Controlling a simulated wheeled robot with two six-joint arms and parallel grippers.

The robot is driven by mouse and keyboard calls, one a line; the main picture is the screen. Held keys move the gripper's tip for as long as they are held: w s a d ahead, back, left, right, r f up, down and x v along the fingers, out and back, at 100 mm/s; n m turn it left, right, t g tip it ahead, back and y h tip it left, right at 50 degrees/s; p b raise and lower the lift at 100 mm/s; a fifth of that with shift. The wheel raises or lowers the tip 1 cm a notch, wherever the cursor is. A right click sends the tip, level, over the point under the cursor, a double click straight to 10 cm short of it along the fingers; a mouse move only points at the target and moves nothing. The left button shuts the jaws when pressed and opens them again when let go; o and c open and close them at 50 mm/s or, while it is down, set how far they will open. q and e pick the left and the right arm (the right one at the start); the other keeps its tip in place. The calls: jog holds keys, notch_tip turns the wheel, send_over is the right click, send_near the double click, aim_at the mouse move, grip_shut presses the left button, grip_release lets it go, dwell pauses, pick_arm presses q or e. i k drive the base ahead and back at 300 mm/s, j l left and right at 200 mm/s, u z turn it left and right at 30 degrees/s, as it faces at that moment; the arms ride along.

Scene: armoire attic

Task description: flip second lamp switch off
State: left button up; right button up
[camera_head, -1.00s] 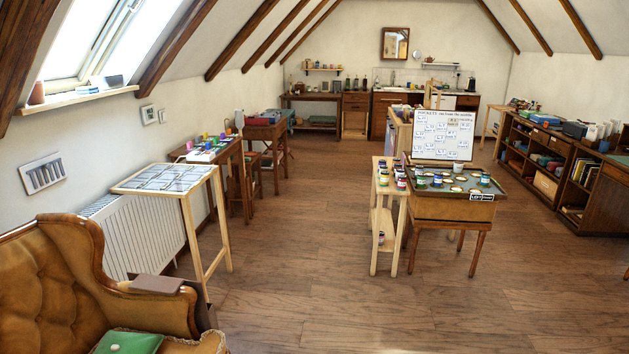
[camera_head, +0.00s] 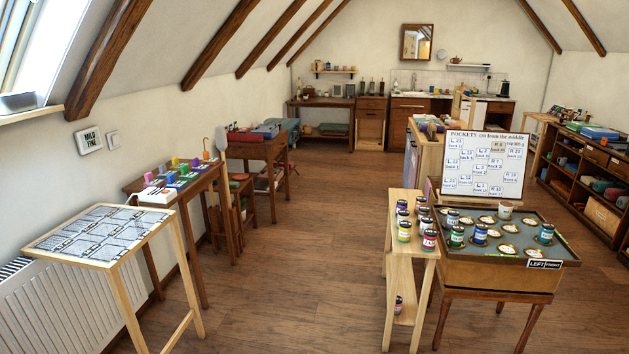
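No lamp is clearly identifiable in the head view. The wall panel with several slots seen earlier at the far left is out of view. Neither of my grippers is in view.
A light table with patterned sheets (camera_head: 96,262) stands at the left by a radiator (camera_head: 60,315). Behind it is a desk with coloured blocks (camera_head: 130,185). A jar shelf (camera_head: 411,196) and tray table (camera_head: 490,275) stand at the right. The middle floor (camera_head: 290,260) is clear.

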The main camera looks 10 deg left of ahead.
aim_at(115, 140)
jog(key=i+u, duration=0.3)
jog(key=i, duration=0.25)
jog(key=i+l+u, duration=0.25)
jog(key=i, duration=0.3)
jog(key=i+l+u, duration=0.15)
jog(key=i+u, duration=0.15)
jog(key=i, duration=0.2)
jog(key=i+l+u, duration=0.1)
jog(key=i+u, duration=0.3)
jog(key=i+l+u, duration=0.15)
jog(key=u, duration=0.2)
jog(key=i+l+u, duration=0.4)
jog(key=i+l+z, duration=0.45)
jog(key=i, duration=0.35)
jog(key=i+l+z, duration=0.2)
jog(key=i, duration=0.2)
